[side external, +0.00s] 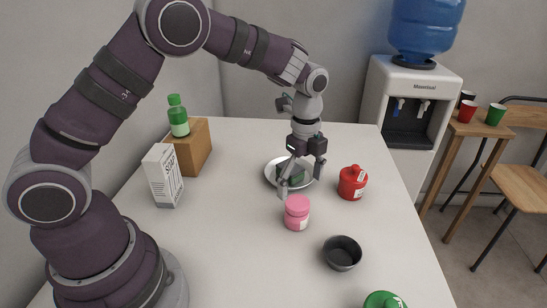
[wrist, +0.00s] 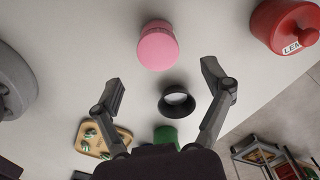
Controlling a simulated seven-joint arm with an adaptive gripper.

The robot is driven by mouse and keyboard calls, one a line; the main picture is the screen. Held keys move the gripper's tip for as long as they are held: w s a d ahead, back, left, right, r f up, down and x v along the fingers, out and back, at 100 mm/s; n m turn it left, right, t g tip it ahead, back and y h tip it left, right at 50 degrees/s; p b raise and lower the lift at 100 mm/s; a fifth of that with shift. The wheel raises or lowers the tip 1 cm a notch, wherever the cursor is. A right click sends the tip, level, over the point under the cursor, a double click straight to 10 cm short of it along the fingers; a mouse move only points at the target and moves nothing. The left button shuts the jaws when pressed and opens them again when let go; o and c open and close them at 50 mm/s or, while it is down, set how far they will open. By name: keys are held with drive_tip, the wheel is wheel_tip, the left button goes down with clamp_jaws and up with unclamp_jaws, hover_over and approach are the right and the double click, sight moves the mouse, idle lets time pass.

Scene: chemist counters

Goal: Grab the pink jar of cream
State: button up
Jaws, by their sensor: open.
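The pink jar of cream (side external: 296,213) stands upright on the white counter, near its middle, with a pale label on its side. In the wrist view the pink jar (wrist: 158,46) shows at the top centre, beyond the fingertips. My gripper (side external: 283,190) points down behind and above the jar in the side view, in front of the plate. The jar is apart from both fingers.
A red jar (side external: 352,183) stands right of the pink jar. A plate (side external: 273,174) with something dark green lies behind. A dark bowl (side external: 342,254) and a green-topped container (side external: 385,300) are in front. A white box (side external: 165,177), wooden block (side external: 197,146) and green-capped bottle (side external: 178,117) stand left.

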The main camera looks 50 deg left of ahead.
sight(297, 202)
drive_tip(key=f, duration=0.7)
drive_tip(key=shift+s+a+f, duration=0.1)
drive_tip(key=shift+a+f, duration=0.1)
drive_tip(key=shift+f, duration=0.1)
drive_tip(key=c, duration=1.2)
drive_tip(key=shift+r, duration=0.1)
drive_tip(key=shift+c, duration=0.2)
